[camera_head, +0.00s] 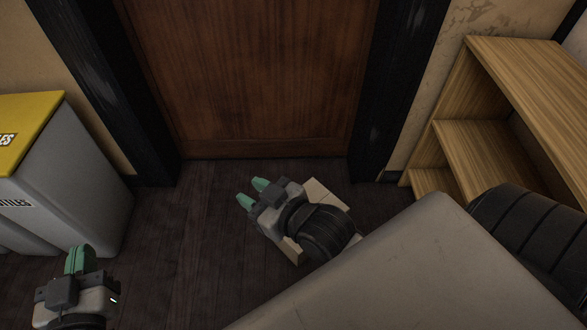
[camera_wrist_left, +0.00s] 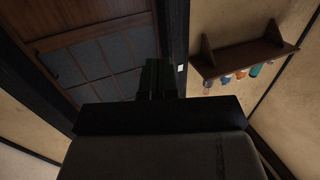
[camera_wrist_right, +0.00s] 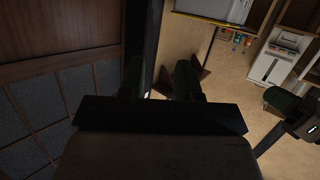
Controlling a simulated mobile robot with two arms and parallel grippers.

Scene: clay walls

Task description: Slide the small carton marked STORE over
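A small cream carton (camera_head: 325,194) sits on the dark floor in front of the wooden door, mostly hidden behind my right gripper and wrist. Its marking does not show, so I cannot tell if it reads STORE. My right gripper (camera_head: 253,191) is open, its two green fingertips apart and pointing to the upper left, with nothing between them. Its fingers also stand apart in the right wrist view (camera_wrist_right: 160,78). I cannot tell whether it touches the carton. My left gripper (camera_head: 80,260) is at the lower left, away from the carton, its fingers together and empty.
A wooden door (camera_head: 250,75) with black posts stands ahead. A grey bin (camera_head: 75,180) with a yellow lid stands at the left, and a wooden shelf unit (camera_head: 465,150) at the right. Dark floor (camera_head: 190,230) is clear between the bin and the carton.

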